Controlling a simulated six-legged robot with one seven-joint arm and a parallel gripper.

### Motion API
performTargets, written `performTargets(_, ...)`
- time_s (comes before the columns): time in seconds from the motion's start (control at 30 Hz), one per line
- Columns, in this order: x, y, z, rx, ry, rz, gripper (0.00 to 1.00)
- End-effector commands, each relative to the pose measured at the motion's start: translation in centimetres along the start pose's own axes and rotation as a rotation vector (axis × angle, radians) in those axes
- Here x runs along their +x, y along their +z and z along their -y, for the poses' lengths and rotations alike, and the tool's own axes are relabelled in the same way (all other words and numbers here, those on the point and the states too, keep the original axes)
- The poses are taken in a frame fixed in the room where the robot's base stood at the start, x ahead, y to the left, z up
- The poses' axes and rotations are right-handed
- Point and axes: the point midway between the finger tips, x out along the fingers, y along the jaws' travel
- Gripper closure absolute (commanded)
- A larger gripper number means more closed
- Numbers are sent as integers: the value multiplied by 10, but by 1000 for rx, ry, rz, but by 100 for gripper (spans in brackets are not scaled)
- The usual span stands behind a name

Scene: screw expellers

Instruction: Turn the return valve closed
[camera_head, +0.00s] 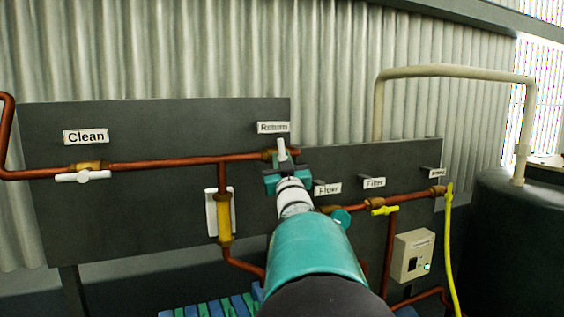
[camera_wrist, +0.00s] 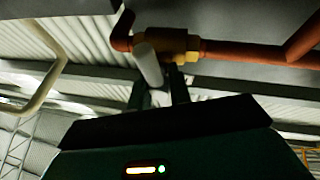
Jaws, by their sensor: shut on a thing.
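The return valve sits under the "Return" label (camera_head: 273,128) at the right end of the upper copper pipe. Its white handle (camera_head: 281,147) points upward, across the pipe, in the head view. In the wrist view the handle (camera_wrist: 148,65) hangs beside the brass valve body (camera_wrist: 180,44). My gripper (camera_head: 287,167) is at this valve, shut on the handle. In the wrist view my two dark fingers (camera_wrist: 163,88) reach the handle's end; the exact contact is dim. My arm hides part of the panel below the valve.
The clean valve's white handle (camera_head: 83,177) lies along its pipe at left. A yellow-handled valve (camera_head: 384,211) sits under the "Filter" label. A control box (camera_head: 413,256), a yellow hose (camera_head: 449,240) and a dark tank (camera_head: 510,240) are at right.

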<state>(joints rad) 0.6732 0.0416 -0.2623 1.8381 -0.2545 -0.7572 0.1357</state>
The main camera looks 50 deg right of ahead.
Motion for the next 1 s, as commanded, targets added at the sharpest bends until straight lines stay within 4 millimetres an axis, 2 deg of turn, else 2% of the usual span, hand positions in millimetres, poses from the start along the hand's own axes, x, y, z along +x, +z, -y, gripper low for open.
performTargets(0.3,-1,-1,-5,113,56,31,100)
performTargets(0.83,-1,0,-6,132,66,38,100)
performTargets(0.87,-1,0,-6,132,66,38,74)
performTargets(0.93,-1,0,-5,132,65,38,61)
performTargets(1.0,-1,0,-4,133,63,39,61)
